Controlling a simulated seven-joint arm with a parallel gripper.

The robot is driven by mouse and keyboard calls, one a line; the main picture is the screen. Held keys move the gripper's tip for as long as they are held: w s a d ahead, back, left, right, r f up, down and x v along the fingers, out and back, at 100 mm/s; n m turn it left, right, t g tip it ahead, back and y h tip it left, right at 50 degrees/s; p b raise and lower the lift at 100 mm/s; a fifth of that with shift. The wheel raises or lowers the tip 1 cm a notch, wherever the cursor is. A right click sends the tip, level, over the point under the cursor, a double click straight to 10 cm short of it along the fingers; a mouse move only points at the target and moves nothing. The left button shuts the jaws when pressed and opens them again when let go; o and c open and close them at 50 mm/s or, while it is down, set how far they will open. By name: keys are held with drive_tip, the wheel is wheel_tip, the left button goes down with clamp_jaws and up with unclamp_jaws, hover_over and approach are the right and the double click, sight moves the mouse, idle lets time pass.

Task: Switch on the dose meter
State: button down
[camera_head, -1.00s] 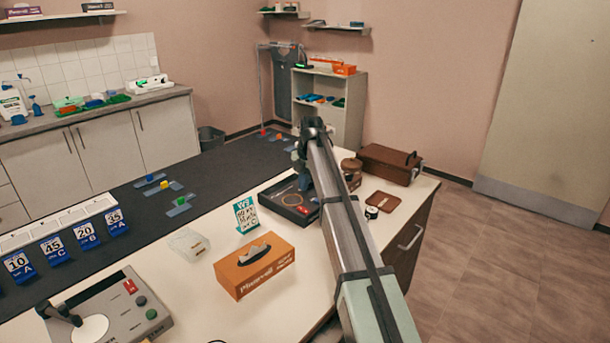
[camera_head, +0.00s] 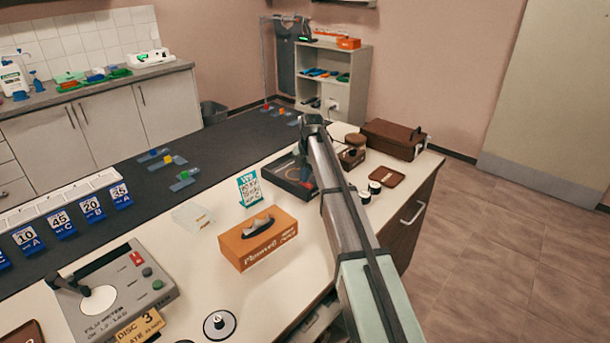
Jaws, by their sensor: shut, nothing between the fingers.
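No label reading dose meter can be made out. A grey meter box (camera_head: 125,318) at the lower left has a round white plate, a black lever arm, a red switch and a green button; its lettering seems to read "film meter". A flat dark device (camera_head: 272,172) with a ring on its top lies further back on the table.
An orange tissue box (camera_head: 255,240), a teal sign card (camera_head: 249,188) and a clear box (camera_head: 193,217) stand left of my arm. A brown case (camera_head: 393,139) and small dark-topped jars (camera_head: 369,191) are to its right. Blue number cards (camera_head: 60,222) line the left.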

drive_tip(key=shift+a+f, duration=0.1)
drive_tip(key=shift+f, duration=0.1)
idle(0.3)
drive_tip(key=shift+s+d+r, duration=0.1)
drive_tip(key=shift+s+d, duration=0.45)
drive_tip(key=shift+d, duration=0.05)
wheel_tip(320, 180, up, 14)
drive_tip(key=s+d, duration=0.1)
drive_tip(key=shift+s+d, duration=0.15)
drive_tip(key=shift+d, duration=0.05)
idle(0.4)
